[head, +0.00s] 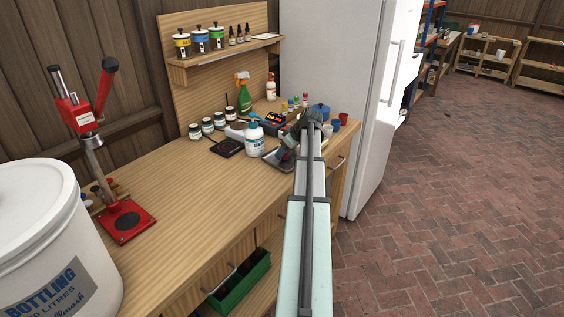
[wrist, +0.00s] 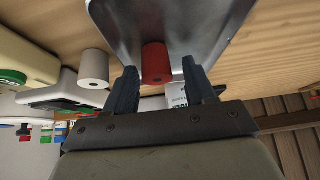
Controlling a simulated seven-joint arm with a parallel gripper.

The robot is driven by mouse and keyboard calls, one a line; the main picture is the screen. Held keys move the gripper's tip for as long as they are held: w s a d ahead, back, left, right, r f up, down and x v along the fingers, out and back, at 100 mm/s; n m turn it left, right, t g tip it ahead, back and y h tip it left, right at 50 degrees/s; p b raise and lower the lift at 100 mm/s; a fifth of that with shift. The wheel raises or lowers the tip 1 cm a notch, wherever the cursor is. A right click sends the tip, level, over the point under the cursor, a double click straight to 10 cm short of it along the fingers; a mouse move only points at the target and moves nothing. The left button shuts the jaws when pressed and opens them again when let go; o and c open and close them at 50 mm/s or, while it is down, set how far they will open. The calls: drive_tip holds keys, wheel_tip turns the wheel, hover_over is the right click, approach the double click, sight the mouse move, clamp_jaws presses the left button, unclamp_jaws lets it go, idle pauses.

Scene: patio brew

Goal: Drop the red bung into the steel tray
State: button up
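The red bung (wrist: 157,60) shows in the wrist view between my two fingers, a hole in its end facing the camera. It lies within the outline of the shiny steel tray (wrist: 160,22) and appears to stand on it. My gripper (wrist: 168,78) is open, its dark fingers on either side of the bung, with a clear gap on the right and a narrower one on the left. In the head view my gripper (head: 288,146) hangs over the steel tray (head: 277,163) at the bench's right part. The bung is hidden there.
A grey bung (wrist: 93,66) stands beside the tray. In the head view a white bottle (head: 253,139), a black scale (head: 227,147) and several jars stand left of my gripper. Small cups (head: 336,125) and a blue pot (head: 320,110) stand behind it. The bench's middle (head: 190,180) is clear.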

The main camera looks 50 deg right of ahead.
drive_tip(key=shift+o, duration=0.3)
drive_tip(key=shift+r, duration=0.1)
drive_tip(key=v, duration=1.3)
drive_tip(key=shift+s+r, duration=0.2)
drive_tip(key=shift+r, duration=0.1)
